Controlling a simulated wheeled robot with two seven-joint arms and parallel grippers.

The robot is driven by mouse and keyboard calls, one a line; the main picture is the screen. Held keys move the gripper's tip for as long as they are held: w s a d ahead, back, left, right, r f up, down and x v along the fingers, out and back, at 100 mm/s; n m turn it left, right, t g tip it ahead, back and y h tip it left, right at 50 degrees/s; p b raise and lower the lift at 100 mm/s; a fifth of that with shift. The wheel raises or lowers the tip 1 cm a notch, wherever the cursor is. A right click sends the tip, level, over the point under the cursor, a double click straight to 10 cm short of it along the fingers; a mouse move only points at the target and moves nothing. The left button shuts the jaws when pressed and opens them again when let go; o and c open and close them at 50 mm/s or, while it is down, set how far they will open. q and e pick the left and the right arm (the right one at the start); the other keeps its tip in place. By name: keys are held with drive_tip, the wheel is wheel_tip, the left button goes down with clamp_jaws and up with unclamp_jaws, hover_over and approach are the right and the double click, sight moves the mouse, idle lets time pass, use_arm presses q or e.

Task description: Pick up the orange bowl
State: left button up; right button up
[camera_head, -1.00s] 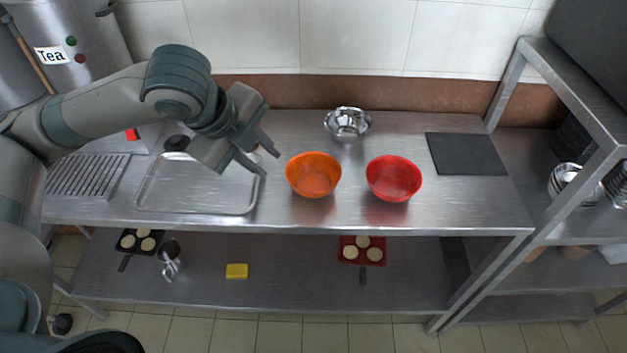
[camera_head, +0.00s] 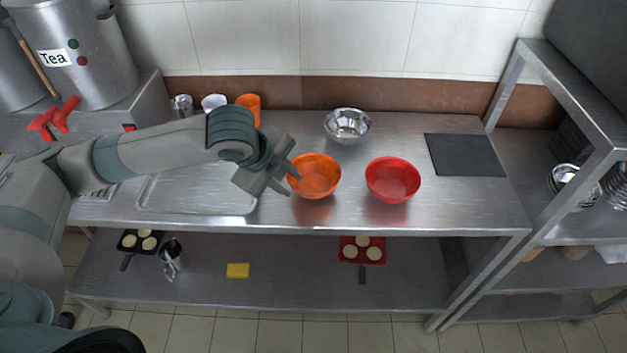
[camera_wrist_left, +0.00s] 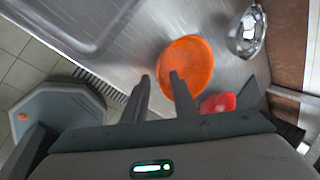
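The orange bowl (camera_head: 318,176) stands upright on the steel counter, left of the red bowl (camera_head: 393,179). My left gripper (camera_head: 291,186) is open at the bowl's left side, its fingertips close to the rim. In the left wrist view the orange bowl (camera_wrist_left: 187,62) lies just beyond the two spread fingers (camera_wrist_left: 160,80); the right finger overlaps its near edge. I cannot tell whether the finger touches the bowl. My right gripper is not in view.
A metal bowl (camera_head: 347,124) stands behind, near the wall. A black board (camera_head: 464,155) lies at the right. A shallow tray (camera_head: 198,194) is under my left arm. An orange cup (camera_head: 249,106) and a white cup (camera_head: 213,103) stand at the back left. The front counter strip is clear.

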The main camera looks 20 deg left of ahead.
sight(294, 187)
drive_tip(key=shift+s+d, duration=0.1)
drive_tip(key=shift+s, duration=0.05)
use_arm(q)
drive_tip(key=shift+f, duration=0.1)
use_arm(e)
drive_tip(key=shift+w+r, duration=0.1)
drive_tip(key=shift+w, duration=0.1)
